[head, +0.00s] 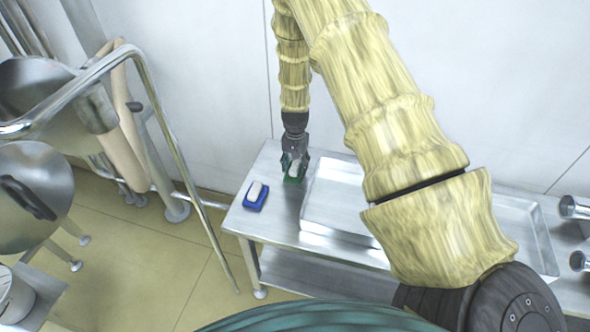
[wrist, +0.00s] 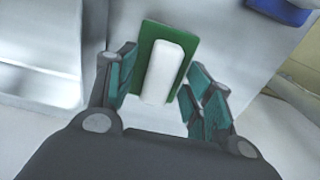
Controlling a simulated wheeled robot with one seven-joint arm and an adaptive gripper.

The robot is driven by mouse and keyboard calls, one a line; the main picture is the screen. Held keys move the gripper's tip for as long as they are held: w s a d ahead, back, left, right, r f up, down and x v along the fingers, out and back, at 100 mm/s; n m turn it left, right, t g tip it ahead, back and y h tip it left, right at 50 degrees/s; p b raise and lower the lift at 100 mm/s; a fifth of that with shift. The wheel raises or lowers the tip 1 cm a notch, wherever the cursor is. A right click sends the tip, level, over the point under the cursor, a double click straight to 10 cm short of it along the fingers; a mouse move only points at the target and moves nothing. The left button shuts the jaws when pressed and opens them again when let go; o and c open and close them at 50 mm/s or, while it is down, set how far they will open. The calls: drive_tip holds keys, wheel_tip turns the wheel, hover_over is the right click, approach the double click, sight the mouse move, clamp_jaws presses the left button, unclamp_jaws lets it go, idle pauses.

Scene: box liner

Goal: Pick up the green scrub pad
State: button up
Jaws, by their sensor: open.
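The green scrub pad (wrist: 148,46) lies on the metal table with a white block (wrist: 164,72) on top of it. In the wrist view it sits between and just beyond the fingertips of my gripper (wrist: 160,92), which is open. The near end of the pad reaches into the gap between the fingers. In the head view my gripper (head: 295,162) points down over the pad (head: 293,181), covering part of it. Whether the fingers touch the pad is unclear.
A blue pad with a white block (head: 255,195) lies to the left on the metal table (head: 240,221), near its edge. A shallow metal tray (head: 313,212) is close on the right. Metal vessels and a rail (head: 160,115) stand at the left. The wall is behind.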

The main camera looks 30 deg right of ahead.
drive_tip(key=shift+f, duration=0.3)
drive_tip(key=c, duration=1.1)
drive_tip(key=shift+r, duration=0.15)
drive_tip(key=shift+r+b, duration=0.25)
drive_tip(key=shift+b, duration=0.05)
wheel_tip(320, 180, up, 3)
drive_tip(key=shift+f+b, duration=0.2)
drive_tip(key=shift+b, duration=0.4)
drive_tip(key=s+a+b, duration=0.1)
drive_tip(key=s+a, duration=0.2)
drive_tip(key=s, duration=0.1)
drive_tip(key=s+a+r+b, duration=0.1)
drive_tip(key=s+a, duration=0.2)
drive_tip(key=a, duration=0.1)
drive_tip(key=s+a+b, duration=0.1)
drive_tip(key=s+a, duration=0.3)
drive_tip(key=shift+s+r+b, duration=0.35)
drive_tip(key=shift+b, duration=0.05)
